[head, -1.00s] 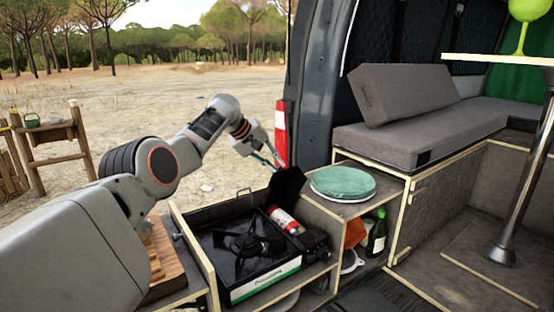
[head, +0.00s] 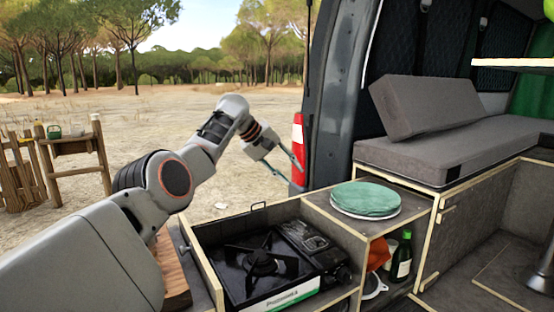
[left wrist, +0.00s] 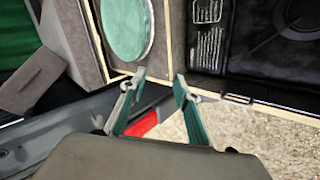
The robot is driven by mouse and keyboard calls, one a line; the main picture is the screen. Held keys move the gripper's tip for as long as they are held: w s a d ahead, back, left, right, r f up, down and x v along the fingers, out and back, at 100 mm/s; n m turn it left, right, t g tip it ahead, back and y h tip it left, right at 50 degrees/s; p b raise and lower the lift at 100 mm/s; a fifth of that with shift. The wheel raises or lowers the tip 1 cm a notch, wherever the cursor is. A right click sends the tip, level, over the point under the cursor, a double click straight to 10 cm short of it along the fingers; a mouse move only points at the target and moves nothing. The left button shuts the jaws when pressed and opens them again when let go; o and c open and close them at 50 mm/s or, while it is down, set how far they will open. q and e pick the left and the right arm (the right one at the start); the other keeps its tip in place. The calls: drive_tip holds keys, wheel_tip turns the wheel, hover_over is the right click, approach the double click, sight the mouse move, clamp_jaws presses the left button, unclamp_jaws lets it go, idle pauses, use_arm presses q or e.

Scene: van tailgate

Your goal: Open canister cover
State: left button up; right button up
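The black camping stove (head: 265,265) sits in the drawer box at the van's tailgate. Its canister cover (head: 308,240), a slotted black panel on the right side, lies down flat, and no canister shows. In the left wrist view, the slotted cover (left wrist: 208,42) is beyond the fingers to the upper right. My left gripper (head: 287,168) is in the air behind and above the stove, apart from the cover. Its two green-grey fingers (left wrist: 160,80) are spread with nothing between them. My right gripper shows in neither view.
Green round plates or a cushion (head: 366,198) lie on the shelf right of the stove. A green bottle (head: 402,258) stands in the compartment below. The red tail light (head: 298,140) and door pillar are close to my left gripper. Open ground lies behind.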

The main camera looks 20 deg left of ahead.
use_arm(q)
drive_tip(key=v, duration=1.1)
drive_tip(key=shift+s+a+r, duration=0.2)
